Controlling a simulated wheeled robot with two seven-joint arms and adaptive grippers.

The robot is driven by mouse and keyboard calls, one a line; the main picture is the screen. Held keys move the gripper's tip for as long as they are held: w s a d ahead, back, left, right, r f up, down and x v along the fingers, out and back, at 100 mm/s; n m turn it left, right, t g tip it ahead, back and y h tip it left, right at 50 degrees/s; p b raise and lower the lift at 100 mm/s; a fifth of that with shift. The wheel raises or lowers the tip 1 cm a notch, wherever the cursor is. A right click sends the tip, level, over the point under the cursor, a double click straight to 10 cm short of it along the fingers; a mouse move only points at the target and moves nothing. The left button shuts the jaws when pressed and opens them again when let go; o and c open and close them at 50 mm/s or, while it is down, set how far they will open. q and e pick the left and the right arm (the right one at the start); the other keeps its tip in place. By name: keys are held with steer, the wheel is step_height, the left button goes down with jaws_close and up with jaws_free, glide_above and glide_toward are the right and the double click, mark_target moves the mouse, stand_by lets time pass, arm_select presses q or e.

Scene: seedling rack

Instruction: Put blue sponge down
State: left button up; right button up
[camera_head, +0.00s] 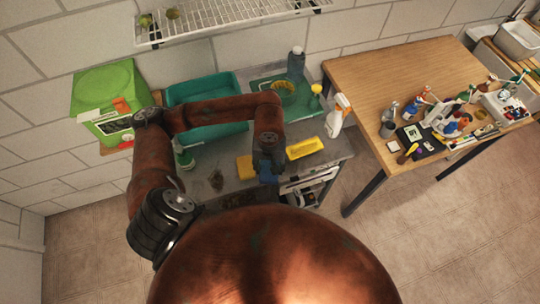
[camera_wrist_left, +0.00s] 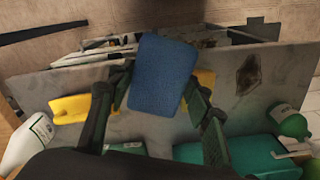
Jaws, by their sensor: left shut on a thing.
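The blue sponge (camera_head: 267,173) is between the fingers of my left gripper (camera_head: 268,163), over the front part of the grey counter (camera_head: 225,177). In the left wrist view the sponge (camera_wrist_left: 162,75) is upright and slightly tilted. The fingers of the left gripper (camera_wrist_left: 160,95) are shut on its two sides. The counter surface (camera_wrist_left: 150,125) shows behind it, close to the counter's edge. I cannot tell the exact gap between sponge and counter. My right gripper is in neither view.
A yellow block (camera_head: 244,167) lies left of the sponge, and a yellow tray (camera_head: 305,148) lies to its right. A dark stain (camera_head: 216,180) marks bare counter at left.

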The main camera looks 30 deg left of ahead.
arm_select(q)
steer(key=w, duration=0.1)
steer(key=w+a+f, duration=0.1)
steer(key=w+a, duration=0.1)
steer(key=shift+w+a+f+p, duration=0.15)
steer(key=shift+w+f+p, duration=0.15)
steer(key=shift+f+p, duration=0.1)
steer(key=w+a+f, duration=0.1)
steer(key=f, duration=0.1)
steer(key=w+f, duration=0.2)
steer(key=w+a+f, duration=0.1)
steer(key=f, duration=0.1)
steer(key=shift+w+a+p, duration=0.25)
steer(key=shift+a+p, duration=0.05)
steer(key=shift+p, duration=0.1)
step_height(320, 180, down, 2)
steer(key=shift+f+p, duration=0.1)
steer(key=shift+p, duration=0.4)
steer(key=shift+f, duration=0.5)
steer(key=shift+w, duration=0.1)
steer(key=shift+f, duration=0.1)
steer(key=shift+a+f, duration=0.1)
steer(key=o, duration=0.7)
steer(key=shift+c, duration=0.2)
steer(key=shift+o, duration=0.4)
